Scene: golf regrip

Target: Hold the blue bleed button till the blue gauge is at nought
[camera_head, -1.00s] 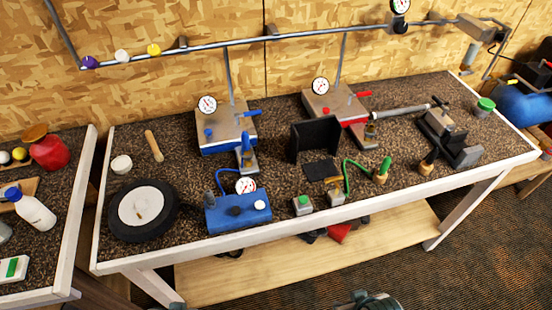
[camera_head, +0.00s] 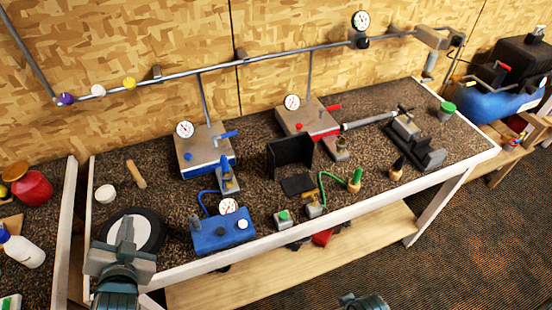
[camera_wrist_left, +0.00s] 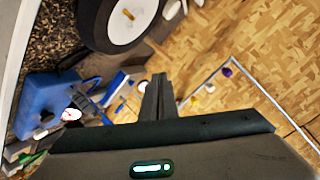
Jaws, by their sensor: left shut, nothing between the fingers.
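The blue-based station (camera_head: 205,153) stands at the back left of the bench. A small blue button (camera_head: 188,156) is on its top plate. A round white gauge (camera_head: 185,129) stands just behind the button; its needle is too small to read. My left gripper (camera_head: 125,230) is shut and empty above the black-rimmed disc, in front and left of the button and well apart from it. In the left wrist view its fingers (camera_wrist_left: 157,95) are together with nothing between them.
The black-rimmed disc (camera_head: 148,222) lies below my left gripper. A blue box (camera_head: 222,234) with its own gauge (camera_head: 228,206) is at the front. A blue lever (camera_head: 228,134) rises beside the button. A red-based station (camera_head: 308,120) stands to the right. A pipe (camera_head: 280,58) runs above.

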